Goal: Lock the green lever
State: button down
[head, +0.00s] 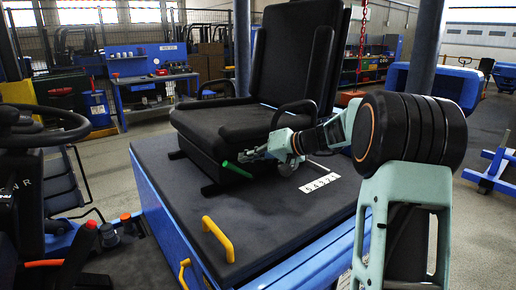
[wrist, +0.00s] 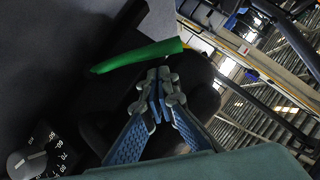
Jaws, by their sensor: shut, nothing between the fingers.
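The green lever (head: 237,170) is a thin rod sticking out low at the side of the black seat, angled down to the right, in the head view. In the wrist view the green lever (wrist: 138,56) runs across the upper middle, just beyond the fingertips. My gripper (head: 246,157) is beside the lever, close to the seat's base. In the wrist view my gripper (wrist: 159,88) has its blue fingers closed together with nothing between them. The fingertips look very near the lever; I cannot tell whether they touch it.
The black seat (head: 232,124) with armrests stands on a dark-topped blue platform (head: 285,238). A dial (wrist: 27,160) with numbers shows at the lower left of the wrist view. A yellow handle (head: 218,238) rises at the platform's front. The platform top in front of the seat is mostly clear.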

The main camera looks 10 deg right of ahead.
jog(key=shift+a+f, duration=0.5)
jog(key=shift+f, duration=0.05)
jog(key=shift+f, duration=0.1)
jog(key=shift+s+a+f+b, duration=0.1)
jog(key=shift+s+a+b, duration=0.1)
jog(key=shift+b, duration=0.6)
